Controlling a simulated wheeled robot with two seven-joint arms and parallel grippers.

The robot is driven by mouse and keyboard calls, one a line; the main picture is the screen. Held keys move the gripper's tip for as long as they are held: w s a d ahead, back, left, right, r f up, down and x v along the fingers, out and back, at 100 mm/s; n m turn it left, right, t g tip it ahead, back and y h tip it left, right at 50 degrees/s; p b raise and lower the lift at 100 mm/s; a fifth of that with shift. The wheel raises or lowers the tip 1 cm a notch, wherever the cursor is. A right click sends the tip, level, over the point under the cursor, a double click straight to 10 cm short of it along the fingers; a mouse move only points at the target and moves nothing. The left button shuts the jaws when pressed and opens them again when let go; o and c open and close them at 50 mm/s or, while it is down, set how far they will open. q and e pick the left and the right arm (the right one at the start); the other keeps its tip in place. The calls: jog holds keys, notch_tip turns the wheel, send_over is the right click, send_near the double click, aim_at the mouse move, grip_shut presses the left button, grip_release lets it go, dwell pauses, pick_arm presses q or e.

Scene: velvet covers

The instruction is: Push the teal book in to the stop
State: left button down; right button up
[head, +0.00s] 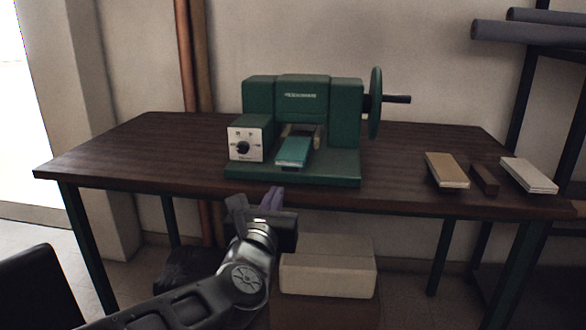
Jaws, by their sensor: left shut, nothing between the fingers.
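The teal book (294,151) lies in the slot of a green machine (343,124), with its near end sticking out toward me over the machine's base. The stop inside the machine is hidden. The machine has a handwheel (375,103) on its right side and a white panel with a black knob (244,146) on its left. My left gripper (272,198) is shut and empty. In the picture it shows just below the machine's base, at the table's front edge, apart from the book. My right gripper is not in view.
The machine stands on a dark wooden table (140,150). A tan book (447,170), a brown block (484,179) and a pale book (529,175) lie at the table's right. Pale boxes (327,274) stand below the table. The table's left part is clear.

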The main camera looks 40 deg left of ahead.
aim_at(290, 161)
pick_arm(q)
jog(key=shift+w, duration=0.1)
jog(key=b+x, duration=0.1)
jog(key=x, duration=1.1)
jog(key=shift+w+a+f+b, duration=0.1)
jog(key=shift+w+a+b, duration=0.15)
jog(key=shift+w+b, duration=0.15)
jog(key=shift+w+a, duration=0.25)
jog(key=shift+w, duration=0.15)
jog(key=shift+w+a, duration=0.1)
jog(key=shift+w, duration=0.1)
jog(key=b+x, duration=0.2)
jog(key=x, duration=0.1)
jog(key=shift+w+f, duration=0.1)
